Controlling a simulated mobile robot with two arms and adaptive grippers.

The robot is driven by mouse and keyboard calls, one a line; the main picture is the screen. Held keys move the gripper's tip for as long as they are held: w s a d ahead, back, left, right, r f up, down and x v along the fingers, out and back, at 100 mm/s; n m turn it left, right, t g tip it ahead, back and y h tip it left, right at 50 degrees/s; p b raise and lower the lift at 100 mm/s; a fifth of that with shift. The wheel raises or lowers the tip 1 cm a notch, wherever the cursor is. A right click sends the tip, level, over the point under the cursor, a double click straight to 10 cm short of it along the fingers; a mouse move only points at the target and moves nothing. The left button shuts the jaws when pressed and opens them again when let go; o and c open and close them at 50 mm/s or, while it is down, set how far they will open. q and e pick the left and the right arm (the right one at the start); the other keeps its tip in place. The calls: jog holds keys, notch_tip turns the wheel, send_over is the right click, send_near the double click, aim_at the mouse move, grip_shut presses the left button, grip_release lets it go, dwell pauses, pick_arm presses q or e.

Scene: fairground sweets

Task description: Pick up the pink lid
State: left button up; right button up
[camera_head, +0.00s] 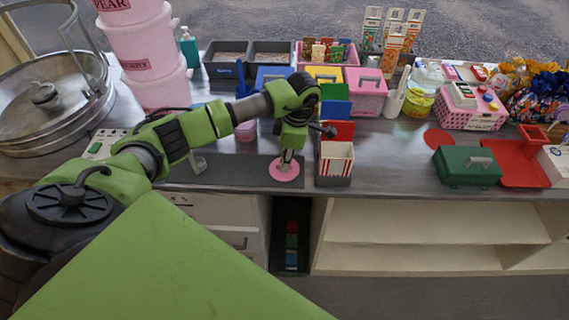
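The pink lid (284,173) is a small round disc on the dark mat near the counter's front edge. My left gripper (287,161) points straight down over its middle. The fingertips are at the lid and look in contact with it, but they are too small to show whether they are closed on it. The gripper hides the lid's centre. My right gripper is not in view.
A red-and-white striped box (337,160) stands close to the right of the lid. A dark mat (235,172) lies under the lid. A green box (466,167) and red tray (521,166) stand farther right. Pink tubs (150,60) stand at the back left.

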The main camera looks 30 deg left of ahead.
pick_arm(q)
grip_shut()
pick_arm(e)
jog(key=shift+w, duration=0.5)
pick_arm(q)
jog(key=shift+r, duration=0.5)
notch_tip(320, 180, up, 2)
jog(key=shift+r+b, duration=0.15)
jog(key=shift+b, duration=0.35)
jog(key=s+d+r+b, duration=0.2)
jog(key=s+d+r, duration=0.5)
jog(key=s, duration=0.5)
notch_tip(320, 180, up, 3)
jog(key=shift+d+f, duration=0.15)
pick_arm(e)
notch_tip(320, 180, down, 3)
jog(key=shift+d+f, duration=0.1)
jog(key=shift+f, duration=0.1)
